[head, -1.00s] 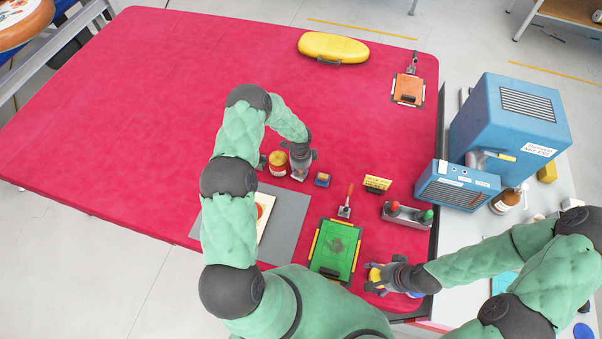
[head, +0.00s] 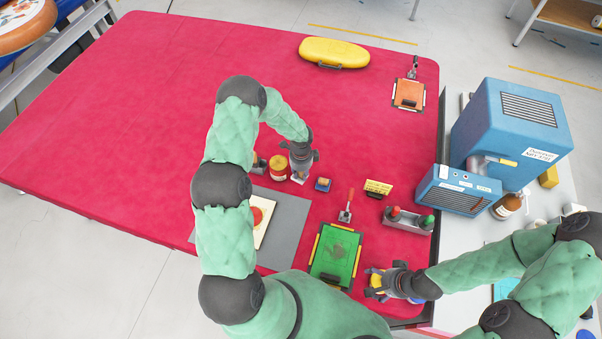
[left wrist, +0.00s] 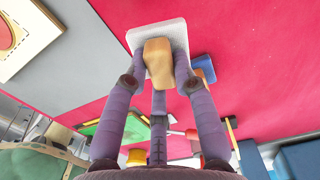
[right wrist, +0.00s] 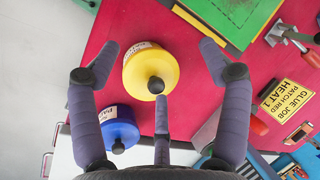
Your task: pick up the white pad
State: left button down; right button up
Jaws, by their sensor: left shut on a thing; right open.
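The white pad (left wrist: 171,35) is a flat white square with a tan block (left wrist: 158,60) on top, seen in the left wrist view. My left gripper (left wrist: 160,68) is shut on the tan block, with fingers on both sides. In the head view my left gripper (head: 301,160) stands over the red board, and only a pale edge of the white pad (head: 299,178) shows below it. I cannot tell whether the pad touches the board. My right gripper (right wrist: 155,60) is open above a yellow round weight (right wrist: 150,70) with a black knob.
The board's far left is clear.

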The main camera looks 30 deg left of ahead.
jog(key=shift+f, duration=0.25)
jog(key=shift+s+f+b, duration=0.15)
jog(key=shift+f+b, duration=0.5)
jog(key=shift+b, duration=0.2)
pick_arm(q)
jog(key=s+d+r, duration=0.6)
jog(key=s+r, duration=0.1)
jog(key=s, duration=0.3)
jog(key=shift+s+r, duration=0.25)
jog(key=shift+r, duration=0.1)
pick_arm(e)
jog(key=shift+f, duration=0.15)
